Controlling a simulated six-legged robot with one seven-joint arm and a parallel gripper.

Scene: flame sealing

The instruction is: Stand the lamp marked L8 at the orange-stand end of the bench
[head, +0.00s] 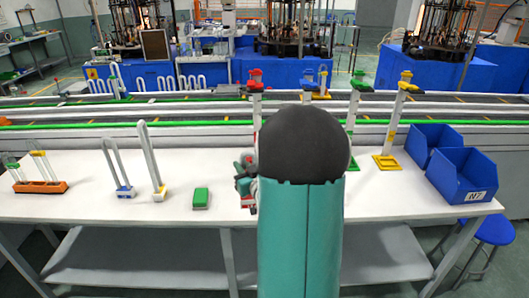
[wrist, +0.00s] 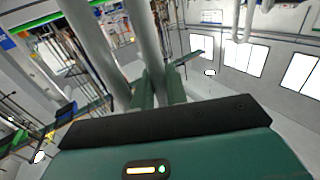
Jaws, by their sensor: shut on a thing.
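My gripper (wrist: 158,88) shows in the wrist view with its green fingers shut on a lamp with long white tubes (wrist: 148,35). In the head view my arm hides the gripper and the held lamp. I cannot read an L8 mark on any lamp. Two white U-shaped lamps stand upright on the bench (head: 190,235), one with a blue-and-white base (head: 125,192) and one with a yellow base (head: 159,194). The orange stand (head: 40,187) is at the bench's left end and holds short pale tubes.
A green block (head: 201,198) lies right of the U-shaped lamps. Posts with coloured tops and bases, such as the yellow one (head: 387,162), stand at the back right. Blue bins (head: 462,180) fill the right end. Bare bench lies between the orange stand and the blue-and-white-based lamp.

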